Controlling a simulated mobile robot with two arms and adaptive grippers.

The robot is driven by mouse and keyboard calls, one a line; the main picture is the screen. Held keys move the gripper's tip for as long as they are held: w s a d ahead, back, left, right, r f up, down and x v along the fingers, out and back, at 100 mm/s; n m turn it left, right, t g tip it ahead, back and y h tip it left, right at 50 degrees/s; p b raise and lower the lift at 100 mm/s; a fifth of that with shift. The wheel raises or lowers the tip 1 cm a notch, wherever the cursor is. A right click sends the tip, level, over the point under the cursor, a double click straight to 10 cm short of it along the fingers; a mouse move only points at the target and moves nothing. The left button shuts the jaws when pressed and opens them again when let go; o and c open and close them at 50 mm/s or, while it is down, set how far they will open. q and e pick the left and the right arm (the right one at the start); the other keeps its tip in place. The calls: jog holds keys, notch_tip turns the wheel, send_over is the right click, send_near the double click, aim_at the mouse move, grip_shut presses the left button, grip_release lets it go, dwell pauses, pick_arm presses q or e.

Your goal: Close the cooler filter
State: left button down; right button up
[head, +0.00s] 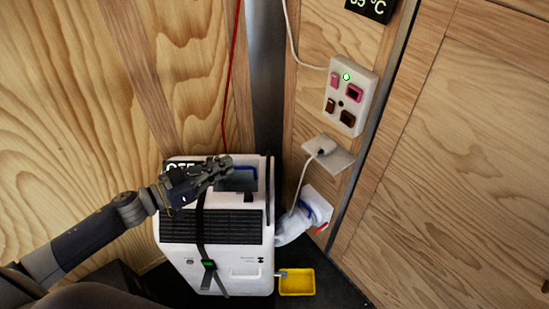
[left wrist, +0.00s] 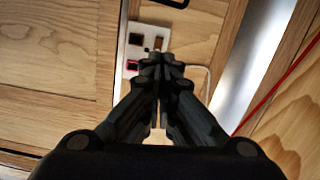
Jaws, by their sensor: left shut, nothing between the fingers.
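The cooler (head: 238,258) is a white box with a dark vent grille, standing on the floor in the corner. On its top a blue-edged, dark rectangular part (head: 238,178) shows, which looks like the filter area; my gripper hides part of it, and I cannot tell how far open it is. My left gripper (head: 226,162) is shut and empty, just above the cooler's top at the left of this part. In the left wrist view the closed fingers (left wrist: 160,62) point toward the wall panel. My right gripper is not in view.
A white switch panel (head: 350,97) and a plugged socket (head: 328,153) are on the wooden wall. A white hose (head: 293,226) joins the cooler to a wall port. A yellow tray (head: 296,282) lies beside the cooler. A red cord (head: 231,75) hangs behind.

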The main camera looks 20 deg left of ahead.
aim_at(268, 195)
pick_arm(q)
jog(key=w+d+f+p, duration=0.1)
jog(key=w+d+f, duration=0.4)
jog(key=w, duration=0.3)
jog(key=shift+d, duration=0.9)
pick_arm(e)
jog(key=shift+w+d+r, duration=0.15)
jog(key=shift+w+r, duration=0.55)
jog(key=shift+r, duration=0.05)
pick_arm(q)
jog(key=shift+s, duration=0.1)
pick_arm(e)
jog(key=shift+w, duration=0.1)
pick_arm(q)
notch_tip(268, 195, down, 9)
jog(key=b, duration=0.5)
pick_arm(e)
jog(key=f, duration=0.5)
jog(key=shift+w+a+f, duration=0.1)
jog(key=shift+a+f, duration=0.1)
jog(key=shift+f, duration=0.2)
pick_arm(q)
jog(key=shift+f, duration=0.1)
